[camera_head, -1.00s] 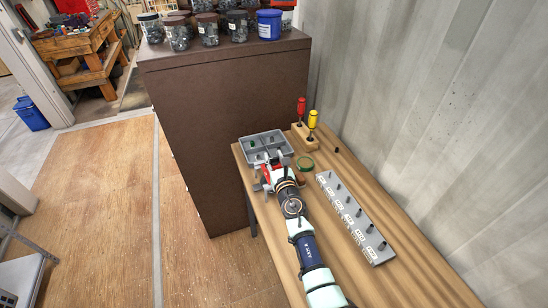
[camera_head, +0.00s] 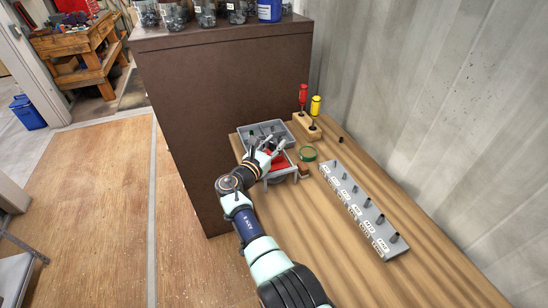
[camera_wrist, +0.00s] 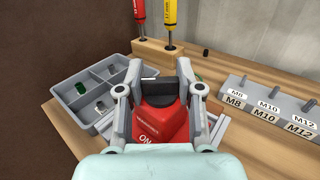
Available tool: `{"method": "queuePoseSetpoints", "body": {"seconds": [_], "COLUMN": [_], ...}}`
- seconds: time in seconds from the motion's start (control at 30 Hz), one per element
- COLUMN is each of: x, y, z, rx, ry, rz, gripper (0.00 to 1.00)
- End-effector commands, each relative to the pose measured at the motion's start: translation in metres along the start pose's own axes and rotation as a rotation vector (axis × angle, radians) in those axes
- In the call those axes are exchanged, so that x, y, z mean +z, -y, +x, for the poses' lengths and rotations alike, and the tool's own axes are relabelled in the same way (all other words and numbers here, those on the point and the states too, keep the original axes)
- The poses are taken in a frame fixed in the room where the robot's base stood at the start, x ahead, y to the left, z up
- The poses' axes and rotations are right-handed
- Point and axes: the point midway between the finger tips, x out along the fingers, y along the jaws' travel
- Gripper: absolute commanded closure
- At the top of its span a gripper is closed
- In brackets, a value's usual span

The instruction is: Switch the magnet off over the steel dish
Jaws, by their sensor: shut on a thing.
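My gripper (camera_wrist: 160,97) is shut on the black top part (camera_wrist: 160,95) of a red magnet block (camera_wrist: 160,123) with white lettering that reads "ON". In the head view the red magnet (camera_head: 277,160) shows beyond my fingers. A pale grey square-edged piece (camera_head: 281,174) lies around or under it, and its edge shows right of the magnet in the wrist view (camera_wrist: 217,130). I cannot tell whether this is the steel dish or whether the magnet touches it. The magnet's underside is hidden.
A grey compartment tray (camera_wrist: 70,100) with a few small parts stands left. A wooden block (camera_wrist: 168,55) holds red and yellow drivers behind. A green ring (camera_head: 307,153) lies right of the gripper. A labelled rack of pegs (camera_head: 352,210) stands further right, beside a wall.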

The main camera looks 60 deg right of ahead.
Motion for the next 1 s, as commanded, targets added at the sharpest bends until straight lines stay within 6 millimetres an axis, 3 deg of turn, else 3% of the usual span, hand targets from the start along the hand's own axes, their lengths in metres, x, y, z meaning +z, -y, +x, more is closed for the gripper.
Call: {"method": "queuePoseSetpoints", "body": {"seconds": [0.07, 0.47, 0.97, 1.0], "x": [-0.011, -0.004, 0.000, 0.000], "y": [-0.001, 0.001, 0.001, 0.001], "z": [0.000, -0.001, -0.001, -0.001], "rx": [-0.035, -0.147, -0.158, -0.158], "ry": [0.001, -0.001, -0.002, -0.002], "rz": [0.002, 0.000, -0.001, -0.001], "gripper": [0.99, 0.99, 0.99, 0.59]}}
